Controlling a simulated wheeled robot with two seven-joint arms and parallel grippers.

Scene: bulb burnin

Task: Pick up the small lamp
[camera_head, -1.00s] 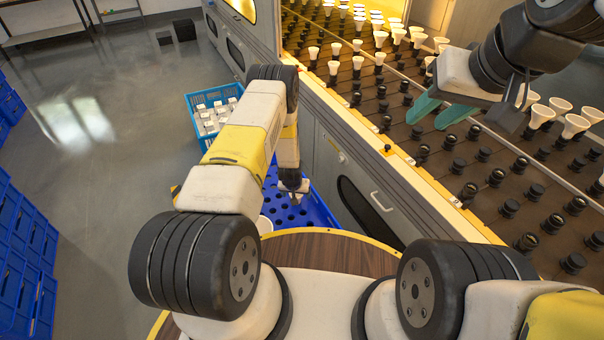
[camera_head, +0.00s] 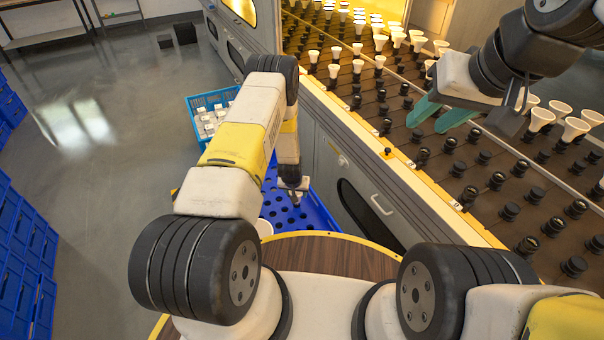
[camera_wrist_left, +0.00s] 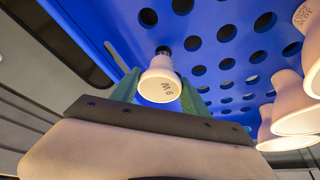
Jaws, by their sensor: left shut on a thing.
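The small lamp (camera_wrist_left: 160,82) is white with a dark base and a printed wattage mark on its face. In the left wrist view it sits between the green fingers of my left gripper (camera_wrist_left: 158,92), which is shut on it. Its base points toward the blue tray with round holes (camera_wrist_left: 110,18); I cannot tell whether it is still in a hole. In the head view my left gripper (camera_head: 294,190) is over the blue tray (camera_head: 318,208), its fingers mostly hidden. My right gripper (camera_head: 441,115) is open and empty above the socket rack.
Larger white lamps (camera_wrist_left: 290,105) stand close at the right in the left wrist view. The rack (camera_head: 460,150) holds many dark sockets, some with white lamps. A light-blue crate (camera_head: 192,103) of white items stands beyond the tray. Blue crates (camera_head: 25,240) are stacked at the left.

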